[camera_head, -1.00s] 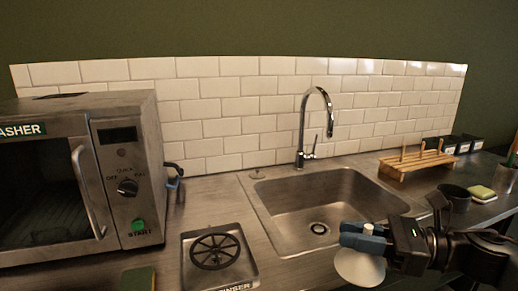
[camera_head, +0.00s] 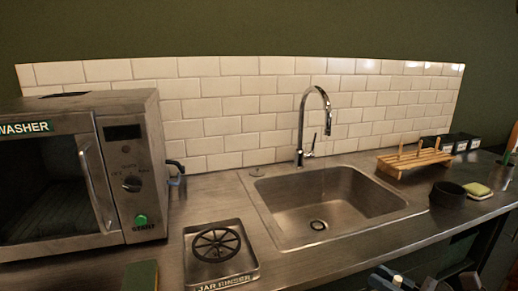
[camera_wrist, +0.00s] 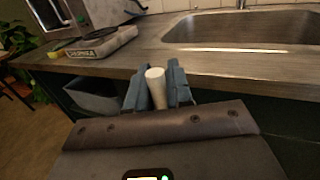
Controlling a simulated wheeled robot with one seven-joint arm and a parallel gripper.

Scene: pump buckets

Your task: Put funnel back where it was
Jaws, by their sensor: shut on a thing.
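The white funnel's stem (camera_wrist: 155,88) stands between the blue-grey fingers of my gripper (camera_wrist: 158,76) in the wrist view. My gripper is shut on this stem. The funnel's cone is hidden in the wrist view. In the head view, my gripper is cut off by the bottom edge at the lower right, and only a small white bit of the funnel (camera_head: 397,281) shows. The gripper is in front of the counter's front edge, below the sink.
A wooden peg rack (camera_head: 415,162) stands right of the sink (camera_head: 325,205), with a dark cup (camera_head: 447,195) and a sponge (camera_head: 477,190) near it. The jar rinser (camera_head: 220,252) is left of the sink, beside the washer (camera_head: 80,175). A grey bin (camera_wrist: 95,97) shows below the counter.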

